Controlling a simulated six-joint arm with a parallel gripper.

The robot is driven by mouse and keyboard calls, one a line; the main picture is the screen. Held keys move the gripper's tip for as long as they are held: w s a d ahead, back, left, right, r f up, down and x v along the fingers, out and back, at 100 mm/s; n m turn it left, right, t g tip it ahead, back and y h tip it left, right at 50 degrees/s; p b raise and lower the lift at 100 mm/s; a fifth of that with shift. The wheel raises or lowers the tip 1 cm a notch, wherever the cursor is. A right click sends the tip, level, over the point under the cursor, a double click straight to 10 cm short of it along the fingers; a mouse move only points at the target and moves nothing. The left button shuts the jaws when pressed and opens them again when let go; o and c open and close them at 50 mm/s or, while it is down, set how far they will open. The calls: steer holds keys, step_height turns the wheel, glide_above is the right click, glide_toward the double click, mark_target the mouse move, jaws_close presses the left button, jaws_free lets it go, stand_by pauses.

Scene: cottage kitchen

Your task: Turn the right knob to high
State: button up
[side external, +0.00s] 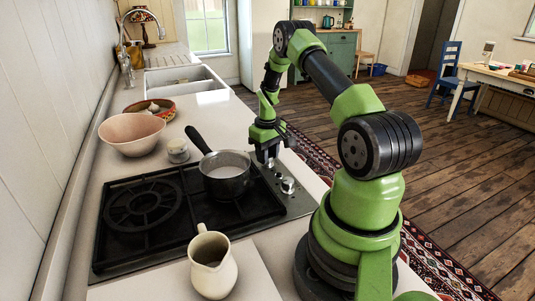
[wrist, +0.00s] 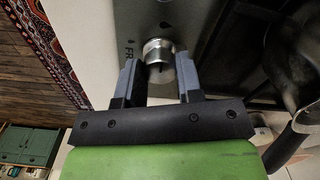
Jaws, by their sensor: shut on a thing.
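My gripper (side external: 268,161) points down at the far end of the hob's knob strip. In the wrist view my gripper (wrist: 157,69) has one finger on each side of a silver knob (wrist: 158,49) and is shut on it. This is the farthest knob in the side view, where the fingers largely hide it. A nearer silver knob (side external: 287,185) stands apart from my gripper on the same strip. Dark markings show on the panel beside the held knob, but its exact setting cannot be read.
A dark saucepan (side external: 226,184) sits on the black hob (side external: 140,232), close to my gripper, its handle pointing away. A cream jug (side external: 212,270) stands at the near side. A small lidded jar (side external: 178,150) and a pink bowl (side external: 131,140) stand beyond the hob.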

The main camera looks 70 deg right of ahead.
stand_by(0.3)
steer(key=o, duration=0.9)
